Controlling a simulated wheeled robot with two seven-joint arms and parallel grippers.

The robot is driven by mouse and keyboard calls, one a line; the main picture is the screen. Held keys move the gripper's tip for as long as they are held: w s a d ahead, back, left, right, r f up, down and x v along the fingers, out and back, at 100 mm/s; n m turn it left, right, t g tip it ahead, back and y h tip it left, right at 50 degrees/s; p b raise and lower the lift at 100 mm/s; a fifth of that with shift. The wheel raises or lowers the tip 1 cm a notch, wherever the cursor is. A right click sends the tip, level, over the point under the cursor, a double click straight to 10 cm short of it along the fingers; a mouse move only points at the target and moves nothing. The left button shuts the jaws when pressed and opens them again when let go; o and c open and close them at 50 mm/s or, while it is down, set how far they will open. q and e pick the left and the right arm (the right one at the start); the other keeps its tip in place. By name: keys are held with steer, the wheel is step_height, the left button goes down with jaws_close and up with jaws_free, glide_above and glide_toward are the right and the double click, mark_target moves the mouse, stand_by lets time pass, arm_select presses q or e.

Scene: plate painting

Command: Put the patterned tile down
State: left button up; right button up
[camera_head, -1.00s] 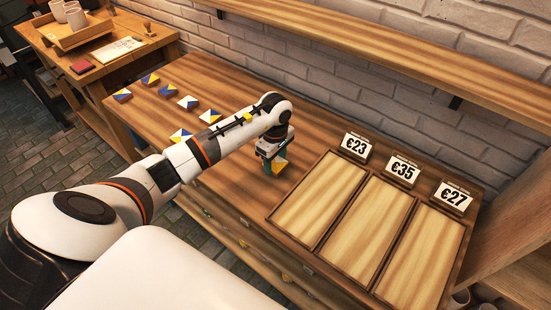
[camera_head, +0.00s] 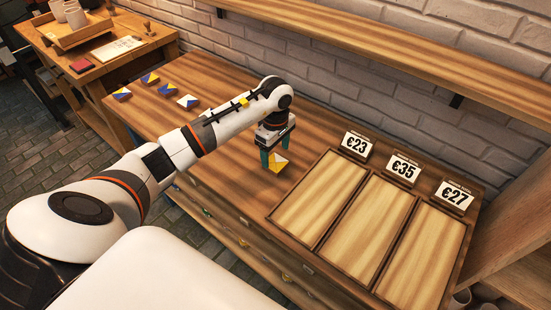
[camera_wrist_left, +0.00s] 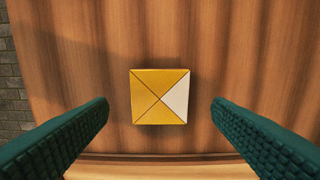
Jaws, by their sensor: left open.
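The patterned tile (camera_head: 278,162) is a small square block with yellow and white triangles on top. It rests on the wooden table to the left of the framed trays. In the left wrist view the tile (camera_wrist_left: 160,97) lies between the two teal fingers, with a clear gap on each side. My left gripper (camera_head: 277,155) is open above and around the tile, not touching it. My right gripper does not show.
Several blue, yellow and white tiles (camera_head: 150,79) stand along the table's left part, some hidden behind my arm. A three-part framed tray (camera_head: 371,223) is empty at the right. Price signs (camera_head: 404,168) stand behind it. Bare table (camera_head: 225,110) surrounds the tile.

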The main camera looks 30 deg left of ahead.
mark_target(275, 162)
arm_select(q)
step_height(275, 162, up, 8)
steer(key=b, duration=0.1)
steer(key=shift+r, duration=0.15)
stand_by(0.5)
